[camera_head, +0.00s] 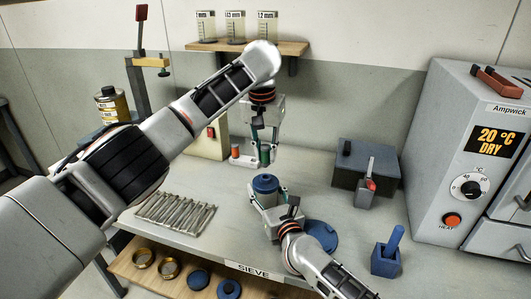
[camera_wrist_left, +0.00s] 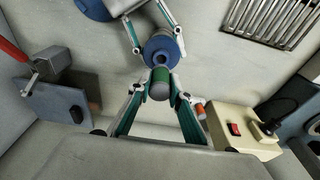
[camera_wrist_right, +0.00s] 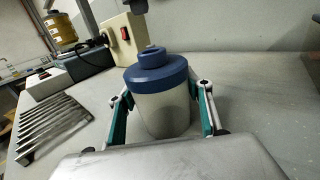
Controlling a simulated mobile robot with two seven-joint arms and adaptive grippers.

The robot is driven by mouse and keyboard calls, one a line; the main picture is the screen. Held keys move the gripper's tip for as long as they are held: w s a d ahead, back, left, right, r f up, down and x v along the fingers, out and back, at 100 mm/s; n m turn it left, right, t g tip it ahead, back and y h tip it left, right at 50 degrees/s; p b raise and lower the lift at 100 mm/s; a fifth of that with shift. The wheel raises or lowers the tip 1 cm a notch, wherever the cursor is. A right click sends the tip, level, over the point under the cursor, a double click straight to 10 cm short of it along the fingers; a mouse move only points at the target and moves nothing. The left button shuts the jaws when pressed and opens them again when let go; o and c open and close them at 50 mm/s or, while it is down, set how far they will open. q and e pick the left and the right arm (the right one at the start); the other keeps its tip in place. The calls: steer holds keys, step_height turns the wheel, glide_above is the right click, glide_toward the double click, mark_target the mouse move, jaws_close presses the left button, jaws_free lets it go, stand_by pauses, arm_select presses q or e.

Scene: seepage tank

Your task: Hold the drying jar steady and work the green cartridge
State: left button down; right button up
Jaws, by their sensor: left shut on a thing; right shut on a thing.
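The drying jar (camera_wrist_right: 165,110) stands upright on the bench, pale-bodied with a blue lid (camera_wrist_right: 157,72). My right gripper (camera_head: 268,198) is shut on its body, one finger on each side in the right wrist view. My left gripper (camera_head: 263,150) is shut on the green cartridge (camera_wrist_left: 159,76), which has a pale end. In the head view the cartridge (camera_head: 265,153) appears above the jar lid (camera_head: 265,184), with a gap between them. The right wrist view shows nothing touching the lid. In the left wrist view the cartridge overlaps the near edge of the lid (camera_wrist_left: 160,48).
An orange-red cartridge (camera_head: 235,151) stands left of the left gripper. A beige switch box (camera_head: 208,140) and a grey box (camera_head: 362,165) are behind. A blue disc (camera_head: 322,236) lies right of the jar, and a metal rack (camera_head: 175,212) lies left. The oven (camera_head: 465,150) bounds the right.

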steer(key=o, duration=1.4)
steer(key=shift+s, duration=0.1)
